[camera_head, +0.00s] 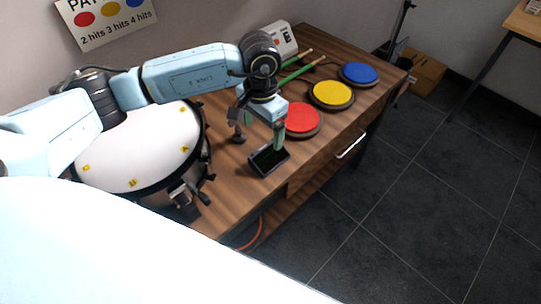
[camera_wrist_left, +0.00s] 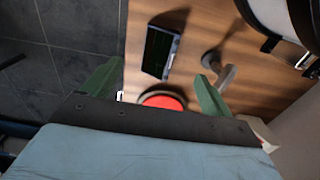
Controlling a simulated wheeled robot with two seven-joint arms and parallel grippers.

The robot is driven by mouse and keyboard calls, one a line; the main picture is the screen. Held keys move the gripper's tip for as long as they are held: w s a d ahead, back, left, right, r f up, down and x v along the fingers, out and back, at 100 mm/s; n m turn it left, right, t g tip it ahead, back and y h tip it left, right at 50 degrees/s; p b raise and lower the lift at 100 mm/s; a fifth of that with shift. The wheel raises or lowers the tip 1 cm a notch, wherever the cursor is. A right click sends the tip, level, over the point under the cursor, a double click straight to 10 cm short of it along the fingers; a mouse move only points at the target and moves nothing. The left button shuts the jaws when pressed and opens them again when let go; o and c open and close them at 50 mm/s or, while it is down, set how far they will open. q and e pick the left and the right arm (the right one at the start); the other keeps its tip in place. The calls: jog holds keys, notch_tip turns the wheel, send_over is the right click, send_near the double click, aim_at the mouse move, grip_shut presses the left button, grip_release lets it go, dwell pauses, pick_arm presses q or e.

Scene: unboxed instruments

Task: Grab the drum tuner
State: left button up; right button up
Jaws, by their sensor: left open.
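A flat black device with a dark screen (camera_head: 269,160) lies near the front edge of the brown table; it also shows in the left wrist view (camera_wrist_left: 160,52). A small grey tool with a round base (camera_head: 238,132) stands beside it, also in the left wrist view (camera_wrist_left: 218,68). I cannot tell for certain which is the drum tuner. My left gripper (camera_head: 279,139) is over the table by the black device, open and empty. In the left wrist view, its green fingers (camera_wrist_left: 158,75) are wide apart, with the device beyond and between them. My right gripper is not in view.
A white drum (camera_head: 140,150) stands left, partly behind my left arm. Red (camera_head: 301,118), yellow (camera_head: 332,93) and blue (camera_head: 360,73) pads line the table (camera_head: 312,150). Green sticks (camera_head: 296,74) lie behind them, near a light box (camera_head: 281,40). Dark tiled floor lies in front.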

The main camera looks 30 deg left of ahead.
pick_arm(q)
send_over(262, 161)
jog(key=f, duration=0.7)
jog(key=shift+d+b, duration=0.2)
jog(key=shift+b, duration=0.2)
jog(key=shift+f, duration=0.55)
notch_tip(262, 161, down, 5)
jog(key=shift+a+r+b, duration=0.1)
jog(key=shift+a+b, duration=0.05)
jog(key=shift+b, duration=0.25)
jog(key=c, duration=1.1)
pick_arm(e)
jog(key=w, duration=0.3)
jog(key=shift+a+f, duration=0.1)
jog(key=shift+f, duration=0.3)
